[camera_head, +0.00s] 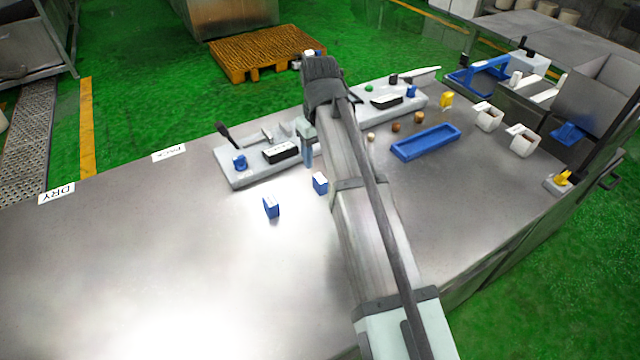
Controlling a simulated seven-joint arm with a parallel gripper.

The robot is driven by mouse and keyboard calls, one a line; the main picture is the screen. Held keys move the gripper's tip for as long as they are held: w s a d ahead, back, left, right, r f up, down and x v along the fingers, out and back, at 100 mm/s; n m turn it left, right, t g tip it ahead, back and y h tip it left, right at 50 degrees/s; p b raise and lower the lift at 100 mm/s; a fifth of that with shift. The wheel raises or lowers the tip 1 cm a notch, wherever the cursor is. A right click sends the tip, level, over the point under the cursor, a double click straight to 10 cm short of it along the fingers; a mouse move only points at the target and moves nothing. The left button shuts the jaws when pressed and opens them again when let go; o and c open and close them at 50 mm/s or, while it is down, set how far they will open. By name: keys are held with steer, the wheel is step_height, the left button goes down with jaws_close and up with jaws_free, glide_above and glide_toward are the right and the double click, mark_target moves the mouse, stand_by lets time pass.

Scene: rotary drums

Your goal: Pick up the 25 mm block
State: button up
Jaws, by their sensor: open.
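Two small blue blocks with white tops stand on the steel table (150,240). One block (271,207) is left of my arm, and the other block (320,184) is close beside the arm's left edge. Their markings are too small to read, so I cannot tell which is the 25 mm block. My gripper (308,163) points down above the table, behind the nearer-to-arm block in the picture and apart from both blocks. It is open with nothing visible in it, though its fingers are small and partly hidden by the arm.
A grey control panel (236,180) with a blue knob stands behind the blocks, and a second panel (418,100) is farther back. A blue tray (425,143), small round pieces and white cups (489,119) are right of my arm.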

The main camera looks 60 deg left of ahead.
mark_target(320, 178)
step_height(320, 178, down, 4)
steer(key=shift+r, duration=0.25)
steer(key=shift+s+d+f, duration=0.1)
steer(key=shift+f, duration=1.25)
steer(key=shift+d+f, duration=0.1)
steer(key=shift+f, duration=1.2)
jaws_close()
